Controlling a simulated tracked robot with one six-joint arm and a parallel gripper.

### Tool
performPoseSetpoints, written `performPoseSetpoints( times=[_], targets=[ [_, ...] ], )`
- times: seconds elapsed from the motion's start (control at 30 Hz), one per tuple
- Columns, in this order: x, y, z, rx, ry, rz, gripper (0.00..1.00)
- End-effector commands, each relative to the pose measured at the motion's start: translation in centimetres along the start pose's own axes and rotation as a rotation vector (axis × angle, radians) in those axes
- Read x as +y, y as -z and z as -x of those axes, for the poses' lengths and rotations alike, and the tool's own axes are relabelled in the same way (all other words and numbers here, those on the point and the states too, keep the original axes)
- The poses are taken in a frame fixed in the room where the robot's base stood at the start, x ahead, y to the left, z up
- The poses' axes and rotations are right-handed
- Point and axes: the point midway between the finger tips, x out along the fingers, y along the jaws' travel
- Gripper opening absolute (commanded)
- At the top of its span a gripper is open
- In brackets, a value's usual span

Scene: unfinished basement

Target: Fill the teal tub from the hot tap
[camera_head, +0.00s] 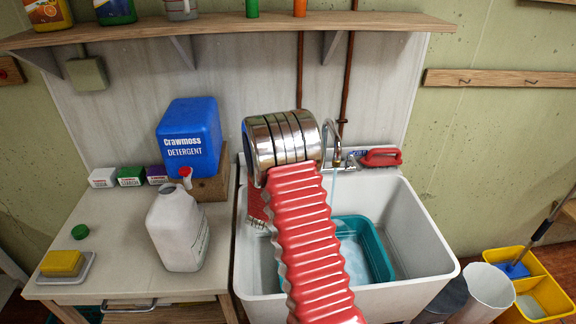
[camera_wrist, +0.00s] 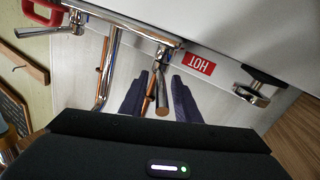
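The teal tub (camera_head: 383,250) sits in the white sink, partly hidden behind my arm, with bluish water in it. A thin stream falls from the curved metal spout (camera_head: 335,130) toward it. In the wrist view the spout (camera_wrist: 103,75) is left of a metal tap lever (camera_wrist: 163,100), beside the red HOT label (camera_wrist: 195,62). My gripper (camera_wrist: 159,77) is open, its two dark fingers on either side of that lever with gaps showing. Contact cannot be told. In the head view my arm hides the gripper.
A red-handled brush (camera_head: 381,157) lies on the sink's right back ledge. Left of the sink, the counter (camera_head: 115,235) holds a white jug (camera_head: 178,232) and a blue detergent container (camera_head: 190,135). A shelf (camera_head: 230,31) runs above. A yellow mop bucket (camera_head: 540,292) stands right.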

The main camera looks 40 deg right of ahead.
Motion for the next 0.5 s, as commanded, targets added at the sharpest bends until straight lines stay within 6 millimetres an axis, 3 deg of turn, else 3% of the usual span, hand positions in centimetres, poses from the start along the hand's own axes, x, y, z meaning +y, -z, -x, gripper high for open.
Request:
performPoseSetpoints(
  times=[0.27, 0.5],
  targets=[
    [0.0, 0.0, 1.0, -0.001, 0.000, 0.000, 0.29],
    [0.0, 0.0, 4.5, -0.001, 0.001, 0.001, 0.29]
  ],
)
